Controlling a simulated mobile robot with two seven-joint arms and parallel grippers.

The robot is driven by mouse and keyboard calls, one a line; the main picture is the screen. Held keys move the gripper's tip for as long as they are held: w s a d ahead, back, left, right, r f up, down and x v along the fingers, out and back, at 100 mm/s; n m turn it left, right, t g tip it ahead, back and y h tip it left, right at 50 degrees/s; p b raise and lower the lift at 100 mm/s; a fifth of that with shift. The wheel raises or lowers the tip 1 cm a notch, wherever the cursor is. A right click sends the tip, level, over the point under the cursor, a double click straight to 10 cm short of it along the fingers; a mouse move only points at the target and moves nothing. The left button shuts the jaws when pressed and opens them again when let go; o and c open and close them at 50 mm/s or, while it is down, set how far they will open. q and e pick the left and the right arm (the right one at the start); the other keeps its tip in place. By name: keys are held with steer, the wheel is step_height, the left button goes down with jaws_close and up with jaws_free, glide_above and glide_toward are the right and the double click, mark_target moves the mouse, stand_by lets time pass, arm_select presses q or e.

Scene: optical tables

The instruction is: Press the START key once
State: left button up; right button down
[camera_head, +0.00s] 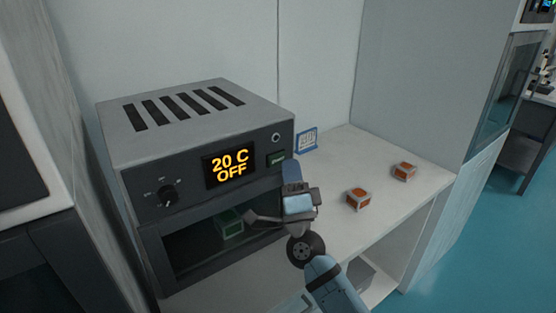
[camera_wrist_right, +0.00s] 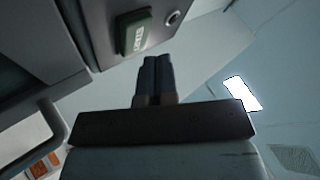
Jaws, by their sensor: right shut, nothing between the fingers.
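The oven (camera_head: 200,107) is a grey box with a dark front panel, and its display (camera_head: 229,168) reads "20 C OFF". The green START key (camera_head: 277,159) is at the right of the panel; in the right wrist view it is a raised green block (camera_wrist_right: 134,36) with lettering. My right gripper (camera_head: 291,168) is just in front of the panel's right end, close to the key. Its blue fingers (camera_wrist_right: 154,62) are shut and empty, with their tips a little below and right of the key in the wrist view. I see no clear contact. My left gripper is out of view.
A knob (camera_head: 167,195) is on the panel's left, and a small round fitting (camera_head: 276,137) is above the key. A green block (camera_head: 230,224) shows in the oven chamber.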

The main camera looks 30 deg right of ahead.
stand_by(0.7)
steer(key=shift+w, duration=0.1)
steer(key=shift+w+h, duration=0.3)
steer(key=shift+w, duration=0.05)
steer(key=shift+w+a, duration=0.1)
steer(key=shift+w, duration=0.25)
stand_by(0.6)
steer(key=shift+s, duration=0.8)
